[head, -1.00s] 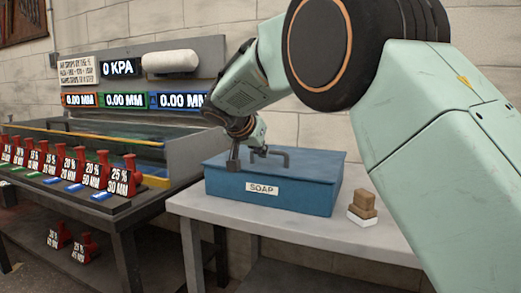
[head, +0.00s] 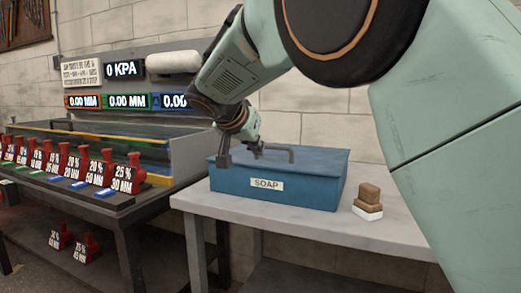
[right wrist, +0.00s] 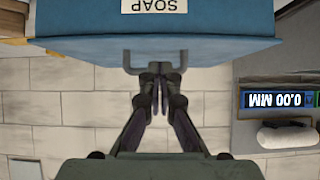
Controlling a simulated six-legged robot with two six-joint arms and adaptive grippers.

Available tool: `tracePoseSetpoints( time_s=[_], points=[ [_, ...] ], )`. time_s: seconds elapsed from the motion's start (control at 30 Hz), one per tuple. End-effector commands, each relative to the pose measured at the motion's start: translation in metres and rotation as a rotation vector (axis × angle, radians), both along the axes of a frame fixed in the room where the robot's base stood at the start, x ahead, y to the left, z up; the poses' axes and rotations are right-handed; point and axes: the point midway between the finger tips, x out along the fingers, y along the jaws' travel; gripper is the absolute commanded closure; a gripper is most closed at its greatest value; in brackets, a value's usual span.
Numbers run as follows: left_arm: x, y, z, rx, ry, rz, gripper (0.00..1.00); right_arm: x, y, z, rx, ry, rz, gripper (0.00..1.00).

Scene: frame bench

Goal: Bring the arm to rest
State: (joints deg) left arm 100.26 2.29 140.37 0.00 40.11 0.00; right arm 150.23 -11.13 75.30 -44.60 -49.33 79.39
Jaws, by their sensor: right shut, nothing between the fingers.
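My right arm comes down from the upper right in the head view. Its right gripper (head: 257,150) is at the top of a blue box labelled SOAP (head: 321,187), by the box's grey handle (head: 280,150). In the right wrist view, which is upside down, the shut, empty fingers (right wrist: 160,72) overlap the middle of the handle bar (right wrist: 128,62). I cannot tell whether they touch it. The box (right wrist: 80,20) stands upright and closed. My left gripper is not in view.
The box stands on a pale table (head: 330,222). Brown blocks (head: 368,195) sit on a white base (head: 367,211) to its right. On the left is a tank bench with a row of red weights (head: 135,172), a white cylinder (head: 174,62) and number displays (head: 126,101).

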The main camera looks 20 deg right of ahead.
Motion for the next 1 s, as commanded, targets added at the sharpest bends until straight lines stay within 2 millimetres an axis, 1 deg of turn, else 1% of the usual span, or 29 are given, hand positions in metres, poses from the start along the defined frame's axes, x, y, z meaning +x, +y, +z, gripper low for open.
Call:
tracePoseSetpoints(
  time_s=[0.03,0.1,0.23,0.4,0.57,0.63,0.67,0.7,0.77,0.8,0.87,0.97,1.0],
  points=[
    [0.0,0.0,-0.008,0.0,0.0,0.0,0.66,-0.004,0.004,-0.007,-0.001,0.0,0.001,1.0],
    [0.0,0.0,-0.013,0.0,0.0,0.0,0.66,-0.008,0.009,-0.01,-0.002,0.0,0.0,1.0],
    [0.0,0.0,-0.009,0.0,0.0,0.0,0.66,-0.017,0.019,-0.015,-0.001,0.002,0.0,1.0],
    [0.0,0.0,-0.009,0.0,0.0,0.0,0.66,-0.023,0.025,-0.019,-0.001,0.001,0.0,1.0],
    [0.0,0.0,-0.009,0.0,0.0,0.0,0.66,-0.023,0.026,-0.02,-0.014,0.015,0.015,1.0],
    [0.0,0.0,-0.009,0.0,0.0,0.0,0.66,-0.017,0.031,-0.019,-0.037,0.032,0.083,1.0],
    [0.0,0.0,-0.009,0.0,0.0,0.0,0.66,-0.012,0.036,-0.019,-0.045,0.038,0.129,1.0],
    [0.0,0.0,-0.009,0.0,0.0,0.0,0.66,-0.006,0.043,-0.023,-0.056,0.053,0.203,1.0],
    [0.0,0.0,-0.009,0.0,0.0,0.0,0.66,0.0,0.056,-0.039,-0.068,0.083,0.33,1.0],
    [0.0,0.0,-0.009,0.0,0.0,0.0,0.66,0.002,0.064,-0.05,-0.071,0.1,0.411,1.0],
    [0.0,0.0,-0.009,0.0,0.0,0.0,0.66,0.002,0.072,-0.072,-0.071,0.125,0.518,1.0],
    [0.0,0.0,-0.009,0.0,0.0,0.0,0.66,-0.003,0.083,-0.124,-0.053,0.17,0.67,1.0],
    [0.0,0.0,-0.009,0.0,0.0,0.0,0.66,-0.008,0.086,-0.147,-0.043,0.185,0.722,1.0]
  ],
)
